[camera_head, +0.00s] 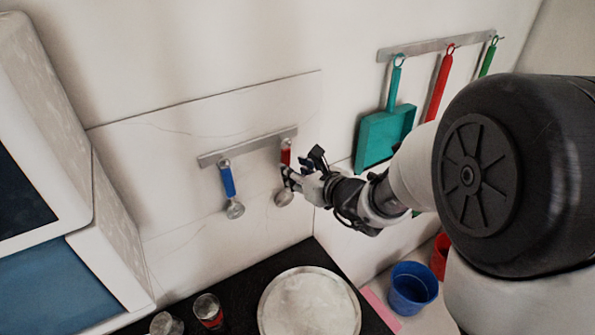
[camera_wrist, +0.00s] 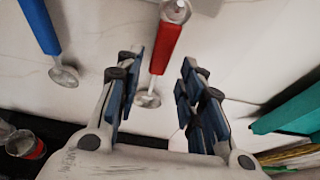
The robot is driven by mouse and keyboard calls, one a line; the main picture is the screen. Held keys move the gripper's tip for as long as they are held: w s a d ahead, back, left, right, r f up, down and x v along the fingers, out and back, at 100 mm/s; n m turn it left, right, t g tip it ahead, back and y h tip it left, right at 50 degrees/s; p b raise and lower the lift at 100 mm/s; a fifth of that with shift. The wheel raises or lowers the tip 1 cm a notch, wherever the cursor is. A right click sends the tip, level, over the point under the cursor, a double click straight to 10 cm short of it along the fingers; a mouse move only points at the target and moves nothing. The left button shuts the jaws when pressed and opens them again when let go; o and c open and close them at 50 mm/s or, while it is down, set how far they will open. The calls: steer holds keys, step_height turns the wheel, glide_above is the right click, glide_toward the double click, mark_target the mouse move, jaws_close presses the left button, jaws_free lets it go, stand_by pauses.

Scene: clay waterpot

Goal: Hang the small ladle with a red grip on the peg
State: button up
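The small ladle with a red grip (camera_head: 285,152) is upright against the wall, its top at the right end of a short metal rail (camera_head: 212,157). In the wrist view its red grip (camera_wrist: 166,47) rises to a silver end at the top edge, and its bowl (camera_wrist: 148,99) shows below. The end seems to be on a peg, but the contact is unclear. My gripper (camera_head: 301,172) is at the ladle's lower grip. In the wrist view my gripper (camera_wrist: 161,62) is open, with fingers on both sides and gaps to the grip.
A blue-grip ladle (camera_head: 228,181) hangs left on the same rail. A teal dustpan (camera_head: 382,137) and other tools hang on another rail to the right.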

steer(key=shift+o, duration=0.5)
steer(key=v, duration=1.1)
steer(key=s+a+n+g+b, duration=0.1)
steer(key=s+a+n+g, duration=0.15)
steer(key=s+n, duration=0.6)
steer(key=s+a+n+g+b, duration=0.15)
steer(key=s+n+g, duration=0.25)
steer(key=s+n, duration=0.45)
steer(key=s+d+f+n+h, duration=0.1)
steer(key=s+d+n+h, duration=0.3)
steer(key=d+n, duration=0.2)
steer(key=s+d+f+n+h, duration=0.2)
steer(key=s+d+n+h, duration=0.1)
steer(key=d+n, duration=0.3)
steer(key=s+d, duration=0.1)
steer(key=d, duration=0.1)
steer(key=shift+d+f+h, duration=0.15)
steer(key=shift+d+h, duration=0.2)
steer(key=shift+h, duration=0.05)
